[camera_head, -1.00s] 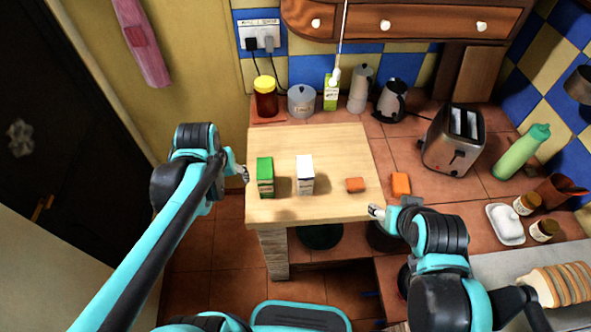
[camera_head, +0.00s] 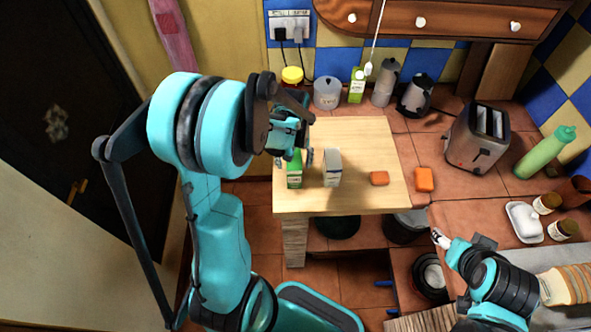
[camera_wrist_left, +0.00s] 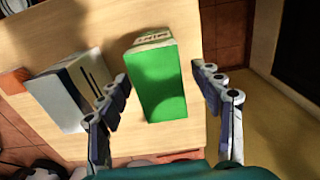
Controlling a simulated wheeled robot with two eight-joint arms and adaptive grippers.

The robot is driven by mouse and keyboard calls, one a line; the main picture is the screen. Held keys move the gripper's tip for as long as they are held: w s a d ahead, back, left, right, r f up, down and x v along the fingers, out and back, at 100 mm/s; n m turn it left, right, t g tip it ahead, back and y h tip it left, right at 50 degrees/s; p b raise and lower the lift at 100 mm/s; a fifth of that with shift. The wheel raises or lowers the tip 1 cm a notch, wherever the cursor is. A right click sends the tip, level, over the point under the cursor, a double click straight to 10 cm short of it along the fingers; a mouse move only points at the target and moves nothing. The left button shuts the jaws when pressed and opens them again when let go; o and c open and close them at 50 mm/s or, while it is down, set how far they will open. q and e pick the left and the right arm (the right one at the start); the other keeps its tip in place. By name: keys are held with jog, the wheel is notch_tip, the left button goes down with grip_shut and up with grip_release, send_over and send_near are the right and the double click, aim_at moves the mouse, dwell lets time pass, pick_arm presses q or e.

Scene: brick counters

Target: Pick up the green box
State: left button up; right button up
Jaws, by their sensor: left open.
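The green box (camera_head: 294,172) stands upright on the wooden board near its left edge in the head view. In the left wrist view the green box (camera_wrist_left: 157,78) lies between the two spread fingers, with a gap on each side. My left gripper (camera_head: 295,157) is open above and around the box's top, partly hiding it in the head view; its fingers also show in the left wrist view (camera_wrist_left: 165,85). My right gripper (camera_head: 439,238) is low at the right, away from the box; its finger opening is too small to judge.
A white box (camera_head: 332,168) stands close to the right of the green box, near one left finger. A toaster (camera_head: 477,137) and kettle (camera_head: 414,96) stand behind. The board's (camera_head: 350,130) back part is clear.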

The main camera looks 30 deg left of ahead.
pick_arm(q)
notch_tip(320, 180, down, 3)
jog(key=shift+w+f+b, duration=0.1)
jog(key=shift+f+b, duration=0.1)
jog(key=shift+b, duration=0.15)
jog(key=c, duration=1.3)
jog(key=shift+r, duration=0.1)
